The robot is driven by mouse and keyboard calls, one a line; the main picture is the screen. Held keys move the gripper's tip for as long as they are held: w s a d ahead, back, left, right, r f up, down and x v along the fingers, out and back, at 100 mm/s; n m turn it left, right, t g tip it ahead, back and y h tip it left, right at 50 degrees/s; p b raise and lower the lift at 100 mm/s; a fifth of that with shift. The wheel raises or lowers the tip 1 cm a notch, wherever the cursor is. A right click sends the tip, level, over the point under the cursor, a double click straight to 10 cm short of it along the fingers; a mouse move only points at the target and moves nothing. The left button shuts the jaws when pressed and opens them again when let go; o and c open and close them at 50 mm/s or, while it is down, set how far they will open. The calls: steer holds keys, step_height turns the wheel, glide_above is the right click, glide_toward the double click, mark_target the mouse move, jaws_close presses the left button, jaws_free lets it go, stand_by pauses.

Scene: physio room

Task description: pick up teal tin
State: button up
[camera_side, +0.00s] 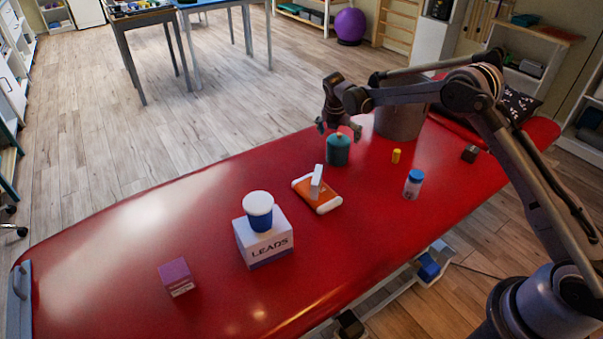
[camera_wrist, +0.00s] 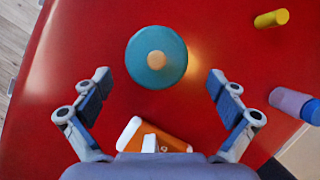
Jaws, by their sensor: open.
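The teal tin (camera_side: 338,152) stands upright on the red padded table, near its far edge. In the wrist view the tin (camera_wrist: 150,70) shows from above as a round teal lid with a tan knob, centred a little beyond the fingertips. My gripper (camera_side: 340,128) is above the tin with its fingers spread. In the wrist view my gripper (camera_wrist: 158,84) is open, one finger to each side of the tin's near part, with nothing held. Whether the fingers are level with the lid cannot be told.
A yellow cylinder (camera_side: 396,156), a blue-capped bottle (camera_side: 413,184), a dark cube (camera_side: 469,153) and a grey bin (camera_side: 400,118) are to the right. A LEADS box (camera_side: 264,246) carries a cup (camera_side: 259,216).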

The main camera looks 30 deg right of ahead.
mark_target(338, 140)
steer(key=shift+x, duration=2.9)
steer(key=shift+a, duration=0.2)
steer(key=c, duration=1.3)
